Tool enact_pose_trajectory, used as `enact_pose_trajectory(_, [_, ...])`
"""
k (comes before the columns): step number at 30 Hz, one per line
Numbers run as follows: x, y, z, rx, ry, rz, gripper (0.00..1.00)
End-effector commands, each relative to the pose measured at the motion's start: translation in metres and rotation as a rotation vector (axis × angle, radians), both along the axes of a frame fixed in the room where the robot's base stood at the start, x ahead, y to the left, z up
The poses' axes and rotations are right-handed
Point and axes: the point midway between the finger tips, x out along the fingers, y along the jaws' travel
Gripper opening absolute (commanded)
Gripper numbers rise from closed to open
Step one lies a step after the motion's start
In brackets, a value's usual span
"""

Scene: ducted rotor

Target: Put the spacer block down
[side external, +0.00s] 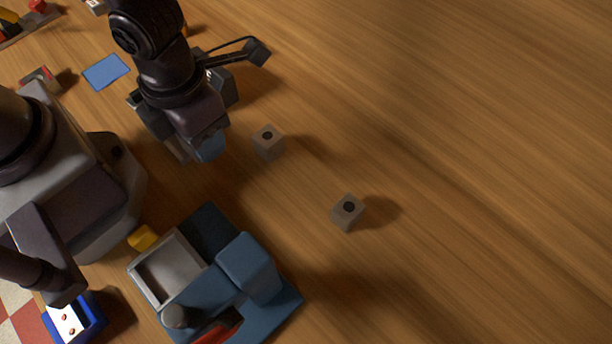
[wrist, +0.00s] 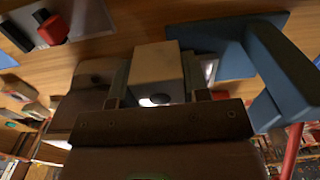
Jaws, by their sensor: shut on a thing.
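My gripper (side external: 196,150) points down above the wooden table in the side external view, left of two loose blocks. In the wrist view my gripper (wrist: 157,88) is shut on a pale grey spacer block (wrist: 156,66), with one finger on each side of it. A dark round hole shows on the block's near face. In the side external view the held block is mostly hidden by the fingers, and its height above the table is hard to tell. Two similar grey blocks with dark holes stand on the table, one close to my gripper (side external: 268,141) and one farther right (side external: 348,211).
A blue fixture (side external: 248,268) with a grey open tray (side external: 150,284) stands at the lower middle. A yellow piece (side external: 142,237) lies beside it. A flat blue pad (side external: 106,72) lies at upper left. The table's right side is clear.

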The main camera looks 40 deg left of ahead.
Motion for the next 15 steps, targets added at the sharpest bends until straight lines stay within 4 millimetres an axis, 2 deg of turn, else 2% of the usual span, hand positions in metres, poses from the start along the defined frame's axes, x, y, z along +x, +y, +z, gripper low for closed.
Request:
enact_pose_trajectory(5, [0.020, -0.018, -0.013, 0.000, 0.004, -0.024, 0.13])
enact_pose_trajectory(11, [0.058, -0.050, -0.035, -0.001, 0.003, -0.019, 0.13])
enact_pose_trajectory(15, [0.079, -0.067, -0.060, 0.003, 0.006, -0.019, 0.13])
